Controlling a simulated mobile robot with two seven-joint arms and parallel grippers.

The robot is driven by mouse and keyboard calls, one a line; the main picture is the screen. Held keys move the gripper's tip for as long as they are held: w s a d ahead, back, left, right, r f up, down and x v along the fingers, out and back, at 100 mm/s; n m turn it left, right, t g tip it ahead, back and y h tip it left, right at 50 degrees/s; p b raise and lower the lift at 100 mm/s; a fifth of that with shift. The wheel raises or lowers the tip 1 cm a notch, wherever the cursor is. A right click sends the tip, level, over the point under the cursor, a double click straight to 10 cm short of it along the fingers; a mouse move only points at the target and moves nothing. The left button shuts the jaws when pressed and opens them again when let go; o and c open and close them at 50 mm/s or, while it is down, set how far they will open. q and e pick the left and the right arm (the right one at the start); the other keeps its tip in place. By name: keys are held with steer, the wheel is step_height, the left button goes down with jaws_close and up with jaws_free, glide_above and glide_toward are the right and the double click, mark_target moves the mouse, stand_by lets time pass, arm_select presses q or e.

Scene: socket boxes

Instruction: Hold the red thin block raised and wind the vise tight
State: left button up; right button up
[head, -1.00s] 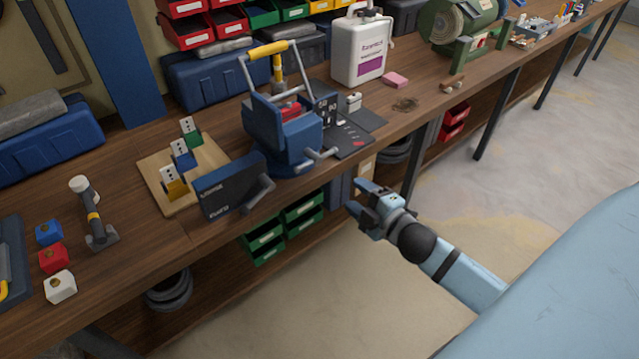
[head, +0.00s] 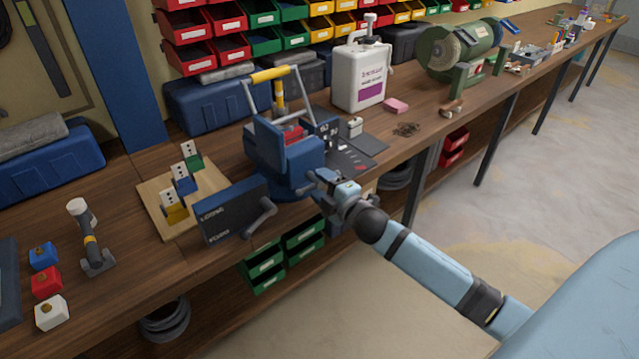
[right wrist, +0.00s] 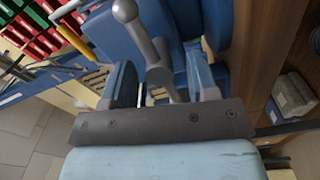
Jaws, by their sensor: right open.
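The blue vise (head: 283,152) stands at the front of the bench. A red piece (head: 293,133) shows in its top, mostly hidden by the vise body; I cannot tell whether it is the red thin block or whether it is clamped. My right gripper (head: 318,182) is open at the vise's front right, by the grey handle. In the right wrist view, the grey ball-ended vise handle (right wrist: 140,38) appears between the two open fingers of the right gripper (right wrist: 162,85); contact cannot be told. My left gripper is not in view.
A dark panel with a crank (head: 235,212) stands left of the vise. A white canister (head: 360,75) and pink block (head: 396,105) stand right. Floor in front is clear.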

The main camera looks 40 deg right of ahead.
steer(key=shift+w, duration=0.5)
steer(key=c, duration=0.9)
steer(key=shift+m, duration=0.3)
